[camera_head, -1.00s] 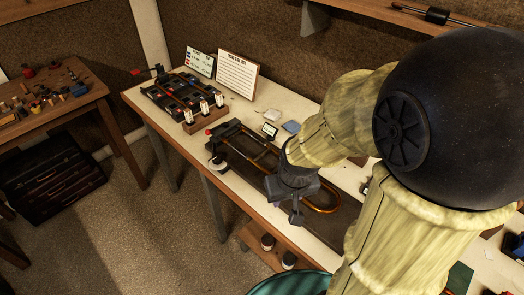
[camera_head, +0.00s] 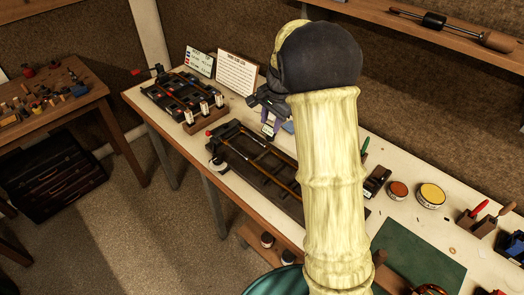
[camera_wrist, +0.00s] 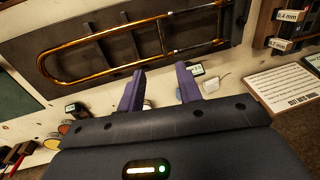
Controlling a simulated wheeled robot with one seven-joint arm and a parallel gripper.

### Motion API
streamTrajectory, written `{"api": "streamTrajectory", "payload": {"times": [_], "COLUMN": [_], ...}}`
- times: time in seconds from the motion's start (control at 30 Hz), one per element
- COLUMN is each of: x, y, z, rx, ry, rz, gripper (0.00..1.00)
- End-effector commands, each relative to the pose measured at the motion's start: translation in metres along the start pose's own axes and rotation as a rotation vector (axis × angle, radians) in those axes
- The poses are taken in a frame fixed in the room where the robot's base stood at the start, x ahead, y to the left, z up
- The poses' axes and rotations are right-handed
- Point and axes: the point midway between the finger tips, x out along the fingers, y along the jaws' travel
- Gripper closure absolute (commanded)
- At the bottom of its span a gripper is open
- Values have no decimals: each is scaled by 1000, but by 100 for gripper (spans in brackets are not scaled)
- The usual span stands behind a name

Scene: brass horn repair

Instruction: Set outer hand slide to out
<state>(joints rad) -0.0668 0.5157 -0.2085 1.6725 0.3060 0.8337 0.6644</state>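The brass hand slide (camera_head: 279,177) lies in a long dark tray (camera_head: 232,160) on the bench in the head view; my arm hides its right end. In the wrist view the slide (camera_wrist: 98,35) shows its rounded bow at the left, a crossbar near the middle, and silvery tube sections toward the right, in the dark tray (camera_wrist: 115,58). My gripper (camera_head: 271,119) is above the back of the bench, behind the tray.
A small display (camera_wrist: 197,69) and a white item (camera_wrist: 216,83) are near the fingers. Round tins (camera_head: 431,195) and a green mat (camera_head: 420,250) are right.

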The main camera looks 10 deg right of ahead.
Motion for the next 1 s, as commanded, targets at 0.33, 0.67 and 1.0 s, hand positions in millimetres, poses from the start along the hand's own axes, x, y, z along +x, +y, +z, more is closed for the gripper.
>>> {"api": "streamTrajectory", "payload": {"times": [0.33, 0.67, 1.0], "x": [0, 22, 81], "y": [-4, -4, -4], "z": [-3, -2, -2], "rx": [20, 20, 19], "ry": [-2, -5, -4], "rz": [-2, 1, 1], "gripper": [65, 65, 65]}}
